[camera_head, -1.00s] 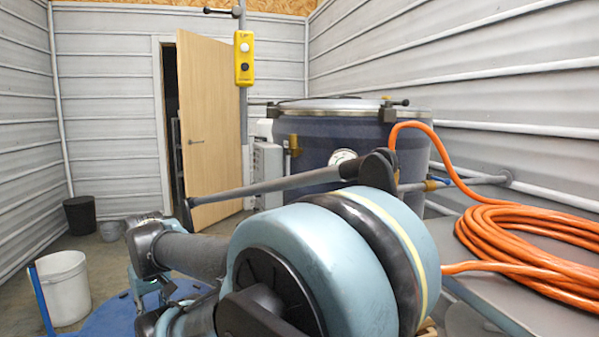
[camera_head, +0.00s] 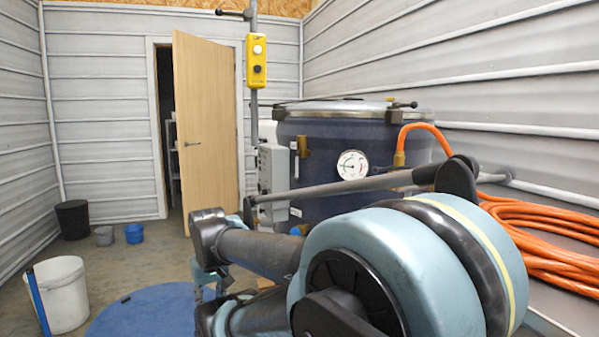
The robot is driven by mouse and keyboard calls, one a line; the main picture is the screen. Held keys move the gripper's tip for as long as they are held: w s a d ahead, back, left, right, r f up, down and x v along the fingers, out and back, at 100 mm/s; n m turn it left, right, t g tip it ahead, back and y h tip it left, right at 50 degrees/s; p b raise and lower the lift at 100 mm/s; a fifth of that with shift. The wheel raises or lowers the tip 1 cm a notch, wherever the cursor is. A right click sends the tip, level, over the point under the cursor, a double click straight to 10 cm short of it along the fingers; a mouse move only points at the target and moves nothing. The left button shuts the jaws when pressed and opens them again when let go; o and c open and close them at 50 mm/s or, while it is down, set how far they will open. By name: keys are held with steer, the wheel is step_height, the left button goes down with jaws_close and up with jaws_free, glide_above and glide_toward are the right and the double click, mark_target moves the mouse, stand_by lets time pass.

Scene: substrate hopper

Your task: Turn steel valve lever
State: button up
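No steel valve lever can be picked out with certainty. A brass fitting (camera_head: 302,147) with a thin pale upright part beside it sits on the left side of the dark blue tank (camera_head: 325,190); it is too small to tell if this is the valve. A second brass fitting (camera_head: 399,158) joins the orange hose at the tank's right. My arm's large teal joint and dark links fill the lower right foreground, with a grey rod across the tank's lower front. They hide the lower tank and pipework. My gripper's fingers cannot be made out.
The orange hose (camera_head: 540,225) lies coiled at the right. A grey box (camera_head: 273,168) and yellow control pendant (camera_head: 257,62) are left of the tank. A white bucket (camera_head: 62,295) and blue round mat (camera_head: 150,310) are at the lower left. The door (camera_head: 208,130) stands ajar.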

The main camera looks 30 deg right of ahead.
steer(key=m+g+h, duration=0.6)
steer(key=m+h, duration=1.2)
steer(key=m, duration=0.3)
glide_toward(297, 176)
steer(key=w+a+r, duration=0.3)
steer(key=a, duration=0.4)
steer(key=x, duration=1.7)
steer(key=shift+s+d+f, duration=0.15)
steer(key=shift+s+d, duration=0.1)
steer(key=shift+s, duration=0.15)
jaws_close()
